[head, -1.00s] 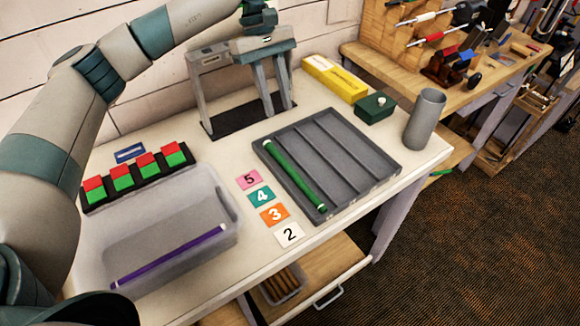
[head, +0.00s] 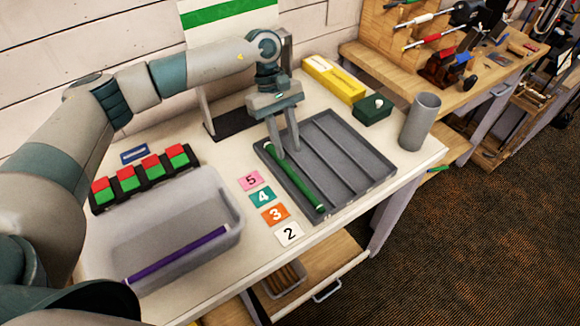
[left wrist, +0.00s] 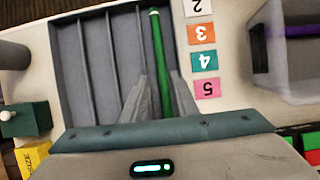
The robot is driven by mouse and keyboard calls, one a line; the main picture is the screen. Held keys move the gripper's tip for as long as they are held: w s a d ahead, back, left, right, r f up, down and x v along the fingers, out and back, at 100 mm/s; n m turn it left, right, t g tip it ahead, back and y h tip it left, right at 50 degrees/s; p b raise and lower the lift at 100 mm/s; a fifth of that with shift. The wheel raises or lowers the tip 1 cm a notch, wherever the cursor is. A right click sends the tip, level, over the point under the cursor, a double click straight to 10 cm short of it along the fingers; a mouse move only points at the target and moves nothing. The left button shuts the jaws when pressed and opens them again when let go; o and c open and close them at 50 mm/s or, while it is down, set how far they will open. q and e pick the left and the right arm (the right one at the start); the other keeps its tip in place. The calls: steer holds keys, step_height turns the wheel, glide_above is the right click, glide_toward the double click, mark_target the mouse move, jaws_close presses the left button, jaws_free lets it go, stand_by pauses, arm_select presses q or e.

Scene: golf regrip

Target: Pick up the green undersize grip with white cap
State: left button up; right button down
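The green grip (head: 291,177) lies lengthwise in the leftmost compartment of the grey tray (head: 352,187) in the head view, with a small white cap at its near end. It also shows in the left wrist view (left wrist: 158,45), white-tipped at the top. My left gripper (head: 287,153) points down over the grip's far half. Its two fingers are apart, one on each side of the grip in the left wrist view (left wrist: 161,76). Whether the fingertips touch the grip cannot be told. My right gripper is not in view.
A clear bin with a purple grip (head: 178,254) stands at the left, and numbered cards (head: 262,196) lie between bin and tray. A grey cup (head: 420,121), green box (head: 374,109) and yellow box (head: 333,79) stand beyond the tray. Red-green blocks (head: 146,176) sit behind the bin.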

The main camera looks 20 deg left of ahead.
mark_target(292, 172)
arm_select(q)
steer(key=shift+x, duration=1)
steer(key=p+x, duration=0.2)
steer(key=shift+a+f+p, duration=0.1)
steer(key=shift+a+p, duration=0.1)
steer(key=shift+p, duration=0.2)
steer(key=shift+p+x, duration=0.55)
steer(key=shift+x, duration=0.45)
steer(key=shift+s+f, duration=0.1)
steer(key=shift+f, duration=0.5)
jaws_close()
